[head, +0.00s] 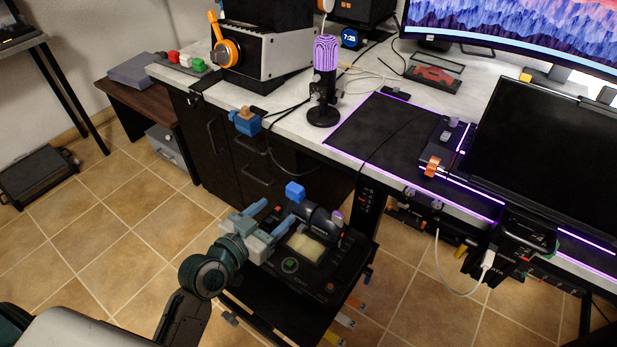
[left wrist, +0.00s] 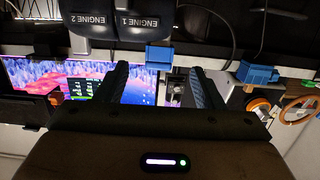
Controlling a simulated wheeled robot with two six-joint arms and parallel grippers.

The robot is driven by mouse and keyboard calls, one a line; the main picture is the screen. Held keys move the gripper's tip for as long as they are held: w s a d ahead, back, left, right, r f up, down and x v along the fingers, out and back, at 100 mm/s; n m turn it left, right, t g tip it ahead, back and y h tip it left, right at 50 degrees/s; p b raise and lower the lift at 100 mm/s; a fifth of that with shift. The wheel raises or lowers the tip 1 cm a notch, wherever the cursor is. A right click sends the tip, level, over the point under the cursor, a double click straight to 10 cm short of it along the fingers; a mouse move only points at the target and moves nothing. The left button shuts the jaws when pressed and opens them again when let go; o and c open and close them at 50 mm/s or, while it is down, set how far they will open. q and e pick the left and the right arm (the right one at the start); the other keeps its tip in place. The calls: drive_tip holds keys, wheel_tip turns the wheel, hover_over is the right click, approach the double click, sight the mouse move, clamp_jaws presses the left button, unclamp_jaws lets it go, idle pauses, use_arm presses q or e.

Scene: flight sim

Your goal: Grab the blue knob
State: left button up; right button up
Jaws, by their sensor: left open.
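The blue knob (head: 294,191) is a small bright blue block at the top of the dark throttle unit (head: 320,277). In the left wrist view the blue knob (left wrist: 158,56) shows in the gap between my two fingers, beyond their tips. My left gripper (head: 270,216) is open and empty, just left of and below the knob in the head view. Its fingers in the left wrist view (left wrist: 160,70) do not visibly touch the knob. My right gripper is not in view.
Dark levers marked ENGINE 1 and ENGINE 2 (left wrist: 115,22) stand beside the knob. Another blue piece (head: 247,124) with a tan top sits at the desk (head: 290,122) edge. A microphone (head: 325,75) and monitor (head: 545,25) stand on the desk.

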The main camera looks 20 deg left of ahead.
sight(300, 187)
use_arm(q)
drive_tip(key=x, duration=0.5)
drive_tip(key=shift+w+r, duration=0.1)
drive_tip(key=shift+r, duration=0.05)
drive_tip(key=shift+r+x, duration=0.2)
drive_tip(key=shift+x, duration=1.15)
drive_tip(key=shift+r+x, duration=0.2)
drive_tip(key=shift+x, duration=1.15)
drive_tip(key=shift+r, duration=0.1)
drive_tip(key=c, duration=1.1)
